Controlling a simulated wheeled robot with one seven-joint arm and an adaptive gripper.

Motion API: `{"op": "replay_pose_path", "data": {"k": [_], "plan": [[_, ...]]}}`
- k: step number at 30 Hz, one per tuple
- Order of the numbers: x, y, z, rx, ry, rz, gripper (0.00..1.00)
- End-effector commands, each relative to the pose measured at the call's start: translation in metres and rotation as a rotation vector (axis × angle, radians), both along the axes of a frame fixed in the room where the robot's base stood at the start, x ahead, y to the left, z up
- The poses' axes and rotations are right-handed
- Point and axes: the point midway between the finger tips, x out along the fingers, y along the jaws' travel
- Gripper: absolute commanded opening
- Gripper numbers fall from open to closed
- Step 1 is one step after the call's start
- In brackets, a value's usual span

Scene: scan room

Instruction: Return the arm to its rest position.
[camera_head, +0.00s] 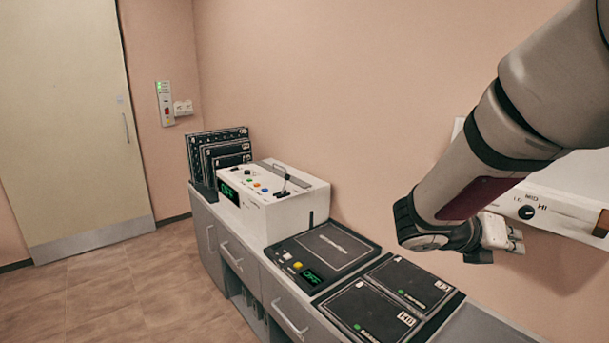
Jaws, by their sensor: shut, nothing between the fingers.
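My arm reaches in from the upper right, slanting down and left over the right end of the counter (472,327). It is light grey with black bands and a dark red panel. Its lower end is a dark joint, in front of the wall and above the black panels. I see nothing held.
A white console (290,205) with a lever and black upright cassettes (218,150) stand on the counter's far end. Nearer are a black unit (322,252) with a green display and flat black panels (368,311). A wall box with a dial (541,209) sits behind my arm. Open floor (130,290) lies left.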

Motion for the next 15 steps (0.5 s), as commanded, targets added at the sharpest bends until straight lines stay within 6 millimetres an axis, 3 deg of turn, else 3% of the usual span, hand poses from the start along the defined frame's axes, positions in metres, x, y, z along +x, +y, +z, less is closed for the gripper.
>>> {"op": "replay_pose_path", "data": {"k": [1, 6, 11, 15], "plan": [[-0.023, 0.000, 0.007, 0.095, -0.121, -0.093, 0.00], [-0.090, 0.018, 0.008, 0.415, -0.521, -0.445, 0.00], [-0.139, 0.052, 0.004, 0.703, -0.875, -0.807, 0.00], [-0.171, 0.092, 0.003, 0.947, -1.148, -1.151, 0.00]]}}
